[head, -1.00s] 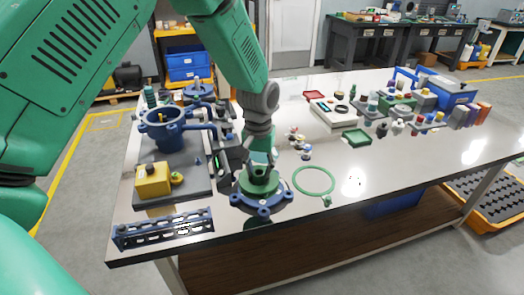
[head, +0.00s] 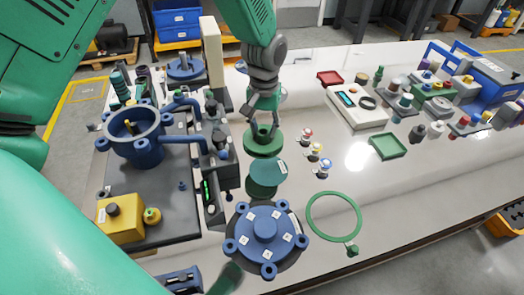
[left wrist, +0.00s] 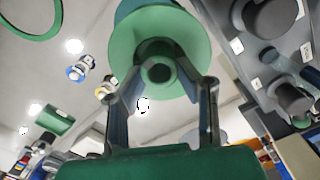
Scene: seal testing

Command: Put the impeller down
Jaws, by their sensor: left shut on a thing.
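The impeller (head: 262,146) is a green disc with a raised hub. My left gripper (head: 263,125) is shut on its hub from above. In the left wrist view the impeller (left wrist: 190,40) lies beyond the fingertips, with the fingers closing at the hub. In the head view it appears held over the shiny table, behind the blue lugged cover (head: 265,229). A teal disc shape (head: 268,172) and a darker green one show below it; I cannot tell which are parts and which are reflections. My right gripper is not in view.
A blue pump housing (head: 135,146) and a yellow block (head: 120,218) stand on a grey plate at the left. A green ring (head: 334,216) lies at the right. Small colored fittings (head: 315,152) stand near the impeller. A green tray (head: 388,146) lies farther right, with clear table nearby.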

